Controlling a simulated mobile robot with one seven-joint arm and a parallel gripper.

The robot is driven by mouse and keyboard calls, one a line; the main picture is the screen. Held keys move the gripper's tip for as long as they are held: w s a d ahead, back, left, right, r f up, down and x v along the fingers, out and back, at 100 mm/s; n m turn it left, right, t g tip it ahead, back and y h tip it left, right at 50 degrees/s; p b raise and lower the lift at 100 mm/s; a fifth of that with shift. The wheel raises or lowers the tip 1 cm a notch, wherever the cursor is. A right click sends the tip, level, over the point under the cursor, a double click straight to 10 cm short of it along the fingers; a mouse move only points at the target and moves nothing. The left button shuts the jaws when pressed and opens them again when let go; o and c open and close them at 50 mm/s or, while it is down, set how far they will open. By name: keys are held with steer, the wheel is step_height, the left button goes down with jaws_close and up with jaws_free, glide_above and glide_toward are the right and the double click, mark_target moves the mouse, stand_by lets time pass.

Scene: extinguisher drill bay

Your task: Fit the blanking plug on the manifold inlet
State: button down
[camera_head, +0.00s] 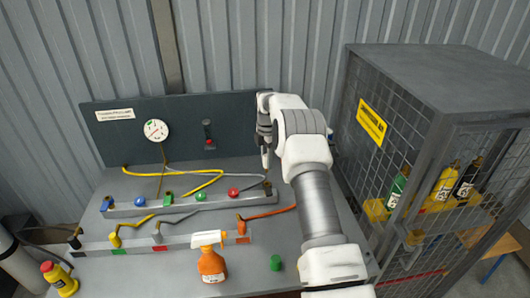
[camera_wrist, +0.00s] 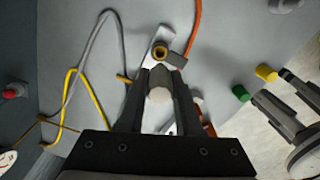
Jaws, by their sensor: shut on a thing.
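My gripper (camera_head: 265,158) is at the right end of the manifold (camera_head: 180,205), a long grey bar on the bench with coloured knobs. Just beyond the fingertips is a brass ring with a dark centre, apparently the manifold inlet (camera_wrist: 160,50). The plug looks apart from the ring, but the height between them cannot be judged. In the head view the plug cannot be made out.
An orange spray bottle (camera_head: 211,265) and a green cap (camera_head: 276,263) stand at the bench front. Yellow, grey and orange hoses (camera_head: 270,212) lie around the manifold. A gauge panel (camera_head: 180,135) rises behind, and a mesh cabinet (camera_head: 430,80) stands close on the right.

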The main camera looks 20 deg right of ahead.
mark_target(267, 172)
steer(key=shift+f+b, duration=0.85)
steer(key=shift+f, duration=1.1)
steer(key=shift+d+f+b, duration=0.1)
steer(key=shift+f+b, duration=0.4)
steer(key=shift+b, duration=0.1)
steer(key=shift+f+b, duration=0.65)
steer(key=shift+f, duration=0.35)
steer(key=shift+f+b, duration=0.75)
steer(key=shift+f, duration=0.1)
stand_by(1.0)
steer(key=c, duration=0.5)
jaws_free()
steer(key=shift+r, duration=0.1)
